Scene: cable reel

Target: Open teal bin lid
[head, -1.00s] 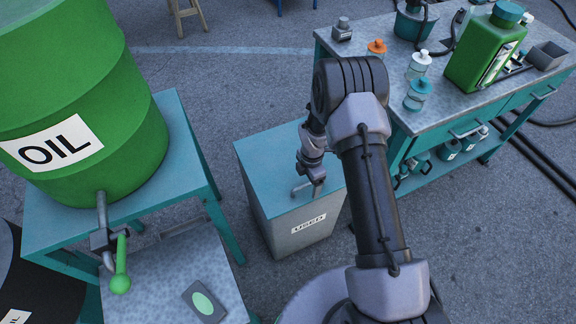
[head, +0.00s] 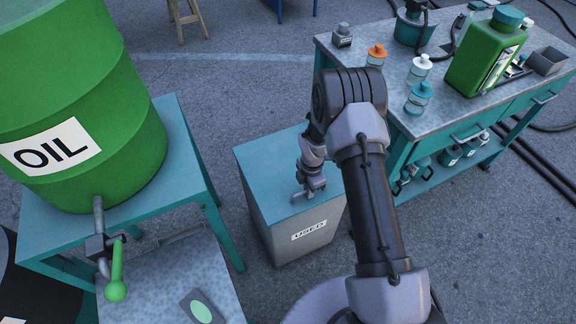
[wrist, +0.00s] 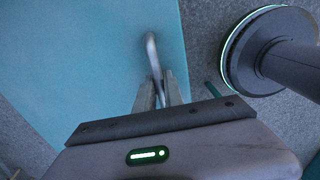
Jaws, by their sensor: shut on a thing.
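The bin (head: 296,237) is a grey box labelled USED, standing on the floor between two benches. Its flat teal lid (head: 268,165) lies level on top and looks closed. A thin grey bar handle (wrist: 152,55) is on the lid near its edge. My gripper (head: 309,192) is at the front right part of the lid. In the wrist view its two fingers (wrist: 160,92) are shut on the handle.
A green oil drum (head: 130,130) with a tap sits on a teal stand at left. A teal workbench (head: 400,98) with bottles and a green jug (head: 484,58) stands close at right. Open floor lies behind the bin.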

